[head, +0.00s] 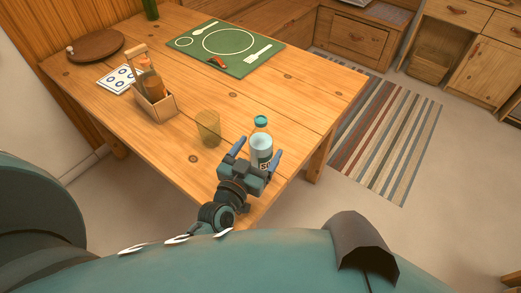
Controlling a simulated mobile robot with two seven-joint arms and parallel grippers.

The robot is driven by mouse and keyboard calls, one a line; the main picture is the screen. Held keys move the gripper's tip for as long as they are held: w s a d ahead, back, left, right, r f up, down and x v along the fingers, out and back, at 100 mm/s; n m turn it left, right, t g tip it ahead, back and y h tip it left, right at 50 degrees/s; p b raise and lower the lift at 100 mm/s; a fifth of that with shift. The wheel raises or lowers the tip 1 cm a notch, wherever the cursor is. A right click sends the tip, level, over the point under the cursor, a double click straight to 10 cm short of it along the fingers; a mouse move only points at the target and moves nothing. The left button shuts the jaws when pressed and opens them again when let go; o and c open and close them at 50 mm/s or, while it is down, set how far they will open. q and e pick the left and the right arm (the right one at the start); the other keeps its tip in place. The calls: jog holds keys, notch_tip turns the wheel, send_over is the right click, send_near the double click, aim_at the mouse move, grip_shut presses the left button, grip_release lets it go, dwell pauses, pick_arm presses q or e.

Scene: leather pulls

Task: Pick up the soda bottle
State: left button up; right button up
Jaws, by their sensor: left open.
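The soda bottle (261,144) stands upright near the front right corner of the wooden table. It is clear and pale, with a teal cap and a dark label partly hidden by my gripper. My left gripper (257,156) is open at the bottle, one finger to its left and the other to its right. I cannot tell whether the fingers touch it. My right gripper is not in view.
An amber glass (208,128) stands just left of the bottle. A wooden caddy (154,103) with jars, a white patterned tile (117,79), a round brown board (95,46) and a green placemat (213,60) lie farther back. The table's (300,93) right middle is clear.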

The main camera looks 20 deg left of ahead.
pick_arm(q)
jog(key=w, duration=0.3)
jog(key=shift+w+d, duration=0.25)
jog(key=shift+w, duration=0.1)
jog(key=c, duration=1.5)
jog(key=shift+r, duration=0.25)
jog(key=shift+c, duration=0.5)
